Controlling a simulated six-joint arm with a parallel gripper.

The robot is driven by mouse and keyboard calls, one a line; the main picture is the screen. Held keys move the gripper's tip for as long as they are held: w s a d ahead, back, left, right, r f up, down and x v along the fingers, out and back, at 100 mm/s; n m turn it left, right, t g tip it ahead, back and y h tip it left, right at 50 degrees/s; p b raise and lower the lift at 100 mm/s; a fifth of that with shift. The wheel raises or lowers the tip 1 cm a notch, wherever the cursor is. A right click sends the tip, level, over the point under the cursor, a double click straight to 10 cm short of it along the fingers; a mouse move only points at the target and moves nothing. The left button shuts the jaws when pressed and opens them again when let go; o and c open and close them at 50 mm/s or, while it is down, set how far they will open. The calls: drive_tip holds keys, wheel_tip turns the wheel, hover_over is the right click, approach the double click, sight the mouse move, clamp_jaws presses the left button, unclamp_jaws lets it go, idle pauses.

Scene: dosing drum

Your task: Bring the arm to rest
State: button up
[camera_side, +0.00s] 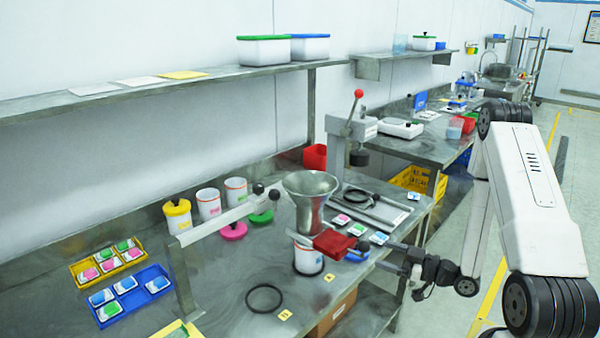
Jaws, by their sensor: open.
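My gripper (392,256) is in the side view, at the front edge of the steel bench (235,270), right of the funnel. Its jaws point left and are open, with nothing seen between them. A red block (334,243) and a blue piece (358,252) lie just left of the jaws, apart from them as far as I can tell. My arm reaches in from the right, over the floor in front of the bench.
A lever press (352,135) with a red knob stands behind the funnel. White jars (208,203), coloured lids (233,231) and a blue tray (133,292) of sachets are at left. A black ring (264,298) lies in front. Floor at right is clear.

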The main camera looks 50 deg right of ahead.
drive_tip(key=w+d+r+m+g+h, duration=0.2)
drive_tip(key=w+d+m+g+h, duration=0.15)
drive_tip(key=d+g+h, duration=0.35)
drive_tip(key=s+a+r+g+y, duration=0.1)
drive_tip(key=a+g, duration=0.3)
drive_tip(key=a, duration=0.7)
drive_tip(key=s+a+r+g+y, duration=0.1)
drive_tip(key=s+a+g, duration=0.3)
drive_tip(key=a, duration=0.8)
drive_tip(key=shift+s+a+r+m+y, duration=0.15)
drive_tip(key=shift+r+m+y, duration=0.3)
drive_tip(key=shift+y, duration=0.35)
